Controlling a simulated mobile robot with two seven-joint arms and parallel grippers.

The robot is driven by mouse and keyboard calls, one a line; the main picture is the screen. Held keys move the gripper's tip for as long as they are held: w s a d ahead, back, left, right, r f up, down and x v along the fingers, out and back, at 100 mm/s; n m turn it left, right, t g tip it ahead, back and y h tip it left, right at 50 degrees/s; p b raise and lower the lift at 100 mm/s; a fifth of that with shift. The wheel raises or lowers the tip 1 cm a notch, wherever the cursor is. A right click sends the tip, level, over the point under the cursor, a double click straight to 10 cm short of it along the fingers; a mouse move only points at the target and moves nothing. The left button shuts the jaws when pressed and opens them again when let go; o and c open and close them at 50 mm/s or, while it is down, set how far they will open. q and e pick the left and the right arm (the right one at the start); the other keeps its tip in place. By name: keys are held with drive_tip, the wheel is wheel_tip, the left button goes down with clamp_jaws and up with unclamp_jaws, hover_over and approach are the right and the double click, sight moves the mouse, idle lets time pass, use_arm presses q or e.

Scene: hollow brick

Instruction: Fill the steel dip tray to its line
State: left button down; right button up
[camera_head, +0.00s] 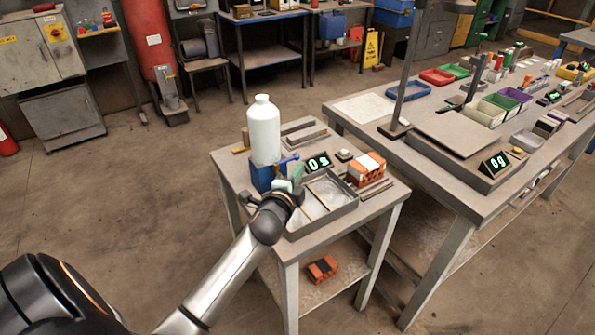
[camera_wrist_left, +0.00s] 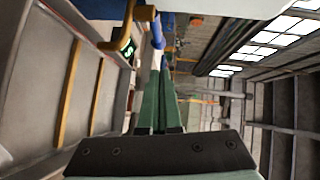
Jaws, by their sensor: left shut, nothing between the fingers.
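The steel dip tray (camera_head: 345,208) sits at the front of the small table, with thin wooden strips across it. It also shows at the left of the left wrist view (camera_wrist_left: 28,75). I cannot tell its liquid level or make out a line. A white bottle (camera_head: 263,130) stands upright on a blue stand (camera_head: 262,181) behind the tray. A brass tap (camera_wrist_left: 145,13) with a blue lever (camera_wrist_left: 157,32) shows below the bottle in the wrist view. My left gripper (camera_wrist_left: 161,72) is shut and empty, its green fingers pointing at the lever; contact is unclear. My right gripper is out of view.
A timer (camera_head: 318,162) reading 0s and an orange-and-white brick (camera_head: 366,169) stand behind the tray. Another brick (camera_head: 322,268) lies on the lower shelf. A larger bench (camera_head: 450,192) with a scale and several bins is on the right. Floor on the left is clear.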

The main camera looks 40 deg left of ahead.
use_arm(q)
drive_tip(key=d+v, duration=0.1)
drive_tip(key=v, duration=0.9)
drive_tip(key=shift+w+f, duration=0.1)
drive_tip(key=shift+w, duration=0.05)
